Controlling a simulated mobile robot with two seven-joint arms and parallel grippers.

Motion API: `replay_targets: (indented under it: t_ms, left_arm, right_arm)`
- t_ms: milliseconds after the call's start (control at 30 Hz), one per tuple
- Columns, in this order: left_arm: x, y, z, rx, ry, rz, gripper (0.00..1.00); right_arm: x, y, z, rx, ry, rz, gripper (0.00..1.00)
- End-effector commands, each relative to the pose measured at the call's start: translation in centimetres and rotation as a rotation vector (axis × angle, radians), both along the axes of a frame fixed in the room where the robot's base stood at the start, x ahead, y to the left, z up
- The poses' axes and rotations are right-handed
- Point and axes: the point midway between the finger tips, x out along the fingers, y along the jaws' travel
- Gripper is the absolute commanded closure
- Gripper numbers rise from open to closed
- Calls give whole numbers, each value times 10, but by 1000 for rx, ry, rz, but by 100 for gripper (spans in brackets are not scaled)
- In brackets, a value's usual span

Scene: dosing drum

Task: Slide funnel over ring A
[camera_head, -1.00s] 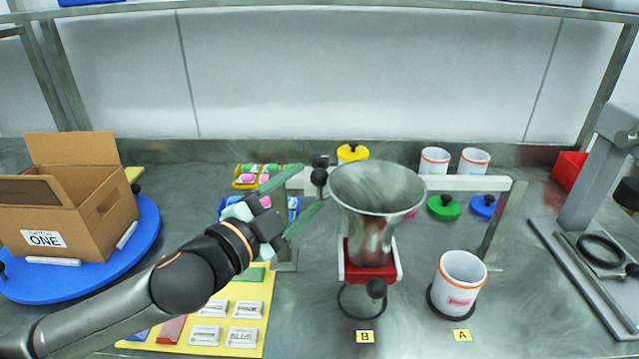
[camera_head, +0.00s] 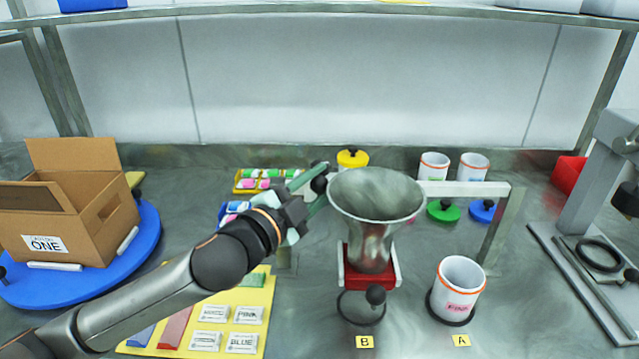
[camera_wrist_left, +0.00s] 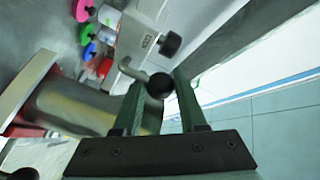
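The grey metal funnel (camera_head: 376,200) stands upright in a red holder (camera_head: 370,265) at the white rail, above label B (camera_head: 364,341). It also shows in the left wrist view (camera_wrist_left: 85,108). Ring A (camera_head: 434,312) is the dark ring around the foot of a white, orange-rimmed pot (camera_head: 459,285) marked PINK, behind label A (camera_head: 461,340). My left gripper (camera_head: 319,184) is left of the funnel, its green fingers on both sides of a black knob. My right gripper is not in view.
The white rail (camera_head: 465,187) runs right to a post (camera_head: 502,225). Ring B (camera_head: 352,312) lies empty below the funnel. Green (camera_head: 444,210) and blue lids (camera_head: 483,210) and two white pots (camera_head: 434,165) stand behind the rail. A carton (camera_head: 70,215) is far left.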

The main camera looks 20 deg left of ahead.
Motion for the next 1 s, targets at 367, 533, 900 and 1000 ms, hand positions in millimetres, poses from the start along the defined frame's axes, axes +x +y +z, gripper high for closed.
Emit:
replay_targets:
  t_ms: [367, 533, 900, 1000]
  left_arm:
    - [0, 0, 0, 0, 0, 0, 100]
    - [0, 0, 0, 0, 1, 1, 100]
    - [0, 0, 0, 0, 1, 0, 100]
    - [0, 0, 0, 0, 1, 0, 100]
  right_arm:
    - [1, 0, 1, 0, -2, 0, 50]
    - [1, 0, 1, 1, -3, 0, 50]
    - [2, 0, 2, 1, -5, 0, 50]
    - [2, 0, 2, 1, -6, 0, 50]
